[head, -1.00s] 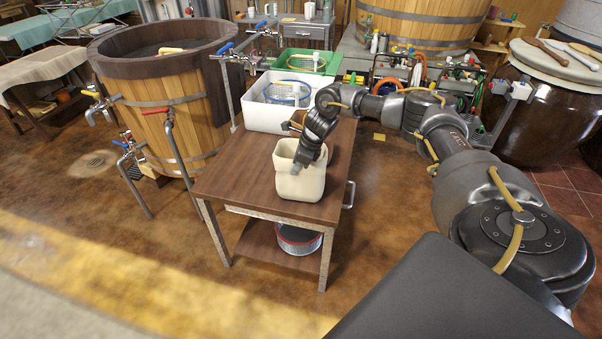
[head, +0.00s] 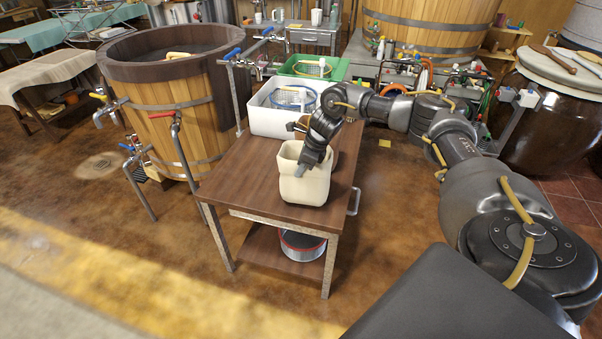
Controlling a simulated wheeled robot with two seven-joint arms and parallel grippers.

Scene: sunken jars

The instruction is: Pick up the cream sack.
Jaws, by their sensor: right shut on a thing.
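The cream sack (head: 304,189) is an open-topped, squarish, upright bag at the front right of the brown wooden table (head: 244,180). Its base appears to be on or very close to the tabletop; I cannot tell whether there is a gap. My right gripper (head: 301,170) reaches down from the upper right at the sack's open top and is shut on the sack. The fingertips are partly hidden by the wrist and the sack. My left gripper is not in view.
A wooden tub (head: 180,112) with taps stands left of the table. A round tin (head: 302,247) sits on the lower shelf. The tabletop's left part is clear.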

